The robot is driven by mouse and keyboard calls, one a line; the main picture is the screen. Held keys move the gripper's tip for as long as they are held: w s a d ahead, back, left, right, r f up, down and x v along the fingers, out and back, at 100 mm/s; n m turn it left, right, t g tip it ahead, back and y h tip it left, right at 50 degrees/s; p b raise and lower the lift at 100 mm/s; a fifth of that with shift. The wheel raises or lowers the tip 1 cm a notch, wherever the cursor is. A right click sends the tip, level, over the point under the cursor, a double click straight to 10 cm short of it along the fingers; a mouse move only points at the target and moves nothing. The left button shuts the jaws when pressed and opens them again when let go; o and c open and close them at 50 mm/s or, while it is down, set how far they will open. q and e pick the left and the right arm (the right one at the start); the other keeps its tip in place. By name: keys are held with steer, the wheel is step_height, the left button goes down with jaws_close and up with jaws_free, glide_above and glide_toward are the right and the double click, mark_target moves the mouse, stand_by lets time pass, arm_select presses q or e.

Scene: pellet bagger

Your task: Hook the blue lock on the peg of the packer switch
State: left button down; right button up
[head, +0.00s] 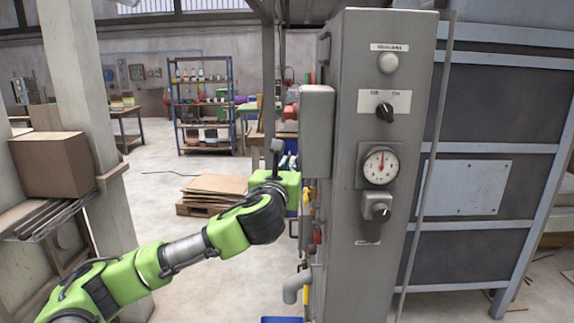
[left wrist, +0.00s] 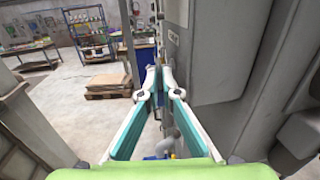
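A grey control cabinet (head: 345,275) stands right of my left arm. Its front carries a black selector switch (head: 384,110) and a lower grey rotary switch (head: 377,208); their labels are too small to read, so I cannot tell which is the packer switch. I cannot make out a blue lock or a peg for certain. My left gripper's green body (head: 280,187) is beside the cabinet's left side, its fingers not clear in the head view. My right gripper is not visible.
A grey box (head: 316,130) juts from the cabinet's left side. Small yellow and red items (head: 307,198) and a grey bent pipe (head: 293,288) are below it. A blue item (head: 281,320) shows at the bottom edge. Open floor lies left, with cardboard on a pallet (head: 215,187).

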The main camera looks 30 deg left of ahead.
arm_select(q)
steer(key=c, duration=2.2)
jaws_free()
steer(key=shift+s, duration=0.1)
steer(key=shift+a, duration=0.15)
